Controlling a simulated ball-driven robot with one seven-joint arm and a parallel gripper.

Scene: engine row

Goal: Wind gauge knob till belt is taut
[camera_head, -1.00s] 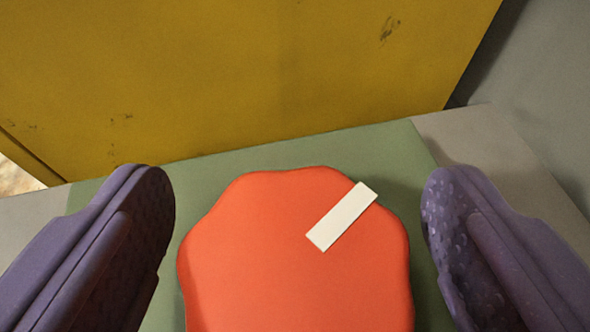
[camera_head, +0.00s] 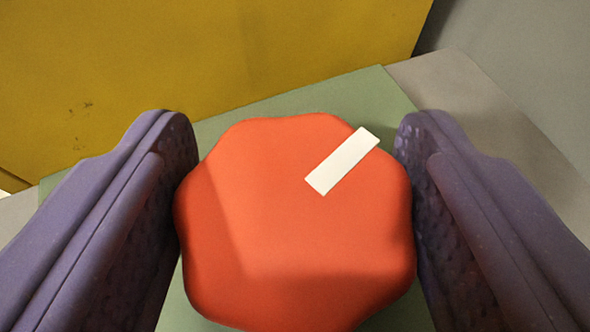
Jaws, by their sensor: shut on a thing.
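The gauge knob (camera_head: 290,235) is a large orange-red lobed knob in the middle of the head camera view. A white bar mark (camera_head: 342,161) on its face points to the upper right. My gripper (camera_head: 295,205) has its two purple fingers on either side of the knob, touching its left and right edges, shut on it. The knob sits in front of a green panel (camera_head: 310,98). No belt shows in this view.
A yellow wall or housing (camera_head: 210,60) stands beyond the green panel at the top. Grey surfaces (camera_head: 470,110) lie to the right, with a grey wall (camera_head: 530,60) at the upper right.

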